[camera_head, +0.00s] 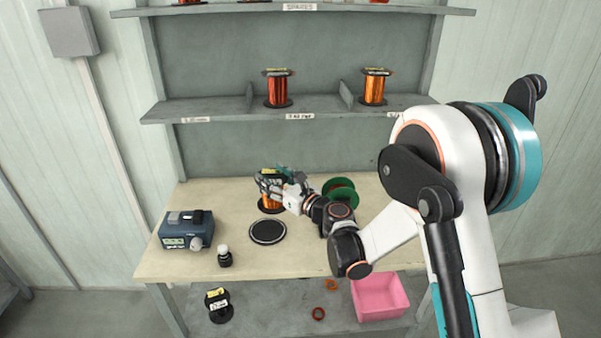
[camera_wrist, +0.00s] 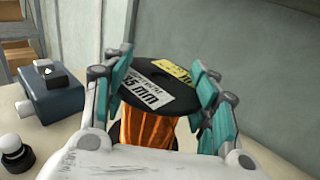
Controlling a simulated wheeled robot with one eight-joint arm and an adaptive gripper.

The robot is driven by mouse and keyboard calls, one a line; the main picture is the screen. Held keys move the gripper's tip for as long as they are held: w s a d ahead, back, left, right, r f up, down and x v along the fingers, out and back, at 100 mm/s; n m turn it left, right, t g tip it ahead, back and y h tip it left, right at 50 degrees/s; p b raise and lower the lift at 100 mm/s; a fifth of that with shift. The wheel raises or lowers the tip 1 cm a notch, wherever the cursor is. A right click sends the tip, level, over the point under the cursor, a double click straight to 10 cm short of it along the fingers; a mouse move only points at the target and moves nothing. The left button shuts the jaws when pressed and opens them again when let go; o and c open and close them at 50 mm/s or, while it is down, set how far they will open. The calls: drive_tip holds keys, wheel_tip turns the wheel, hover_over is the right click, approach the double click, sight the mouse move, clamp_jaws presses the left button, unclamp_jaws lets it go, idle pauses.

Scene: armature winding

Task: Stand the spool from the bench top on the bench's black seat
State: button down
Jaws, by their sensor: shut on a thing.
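A spool of copper-orange wire with black flanges (camera_wrist: 150,128) is upright between the fingers of my gripper (camera_wrist: 165,105) in the wrist view. Its top flange carries a white label and a yellow label. In the head view the same spool (camera_head: 268,204) is at the back middle of the bench top, partly hidden by my gripper (camera_head: 272,180). I cannot tell whether its bottom flange touches the bench. The black round seat (camera_head: 268,231) lies empty on the bench, just in front of the spool.
A blue-grey device (camera_head: 186,231) and a small dark bottle (camera_head: 224,258) stand left of the seat. The shelf (camera_head: 220,106) above holds other spools. A pink bin (camera_head: 380,298) is below the bench.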

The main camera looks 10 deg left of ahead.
sight(266, 206)
drive_tip(key=a+f, duration=0.1)
drive_tip(key=s+a+f+g, duration=0.1)
drive_tip(key=shift+s+a+f+n+y, duration=0.1)
drive_tip(key=shift+s+a+n+y, duration=0.05)
drive_tip(key=shift+a+n+y, duration=0.2)
drive_tip(key=shift+f+b, duration=1.85)
drive_tip(key=shift+f, duration=1.5)
drive_tip(key=shift+f, duration=0.35)
drive_tip(key=c, duration=0.6)
unclamp_jaws()
drive_tip(key=shift+o, duration=0.2)
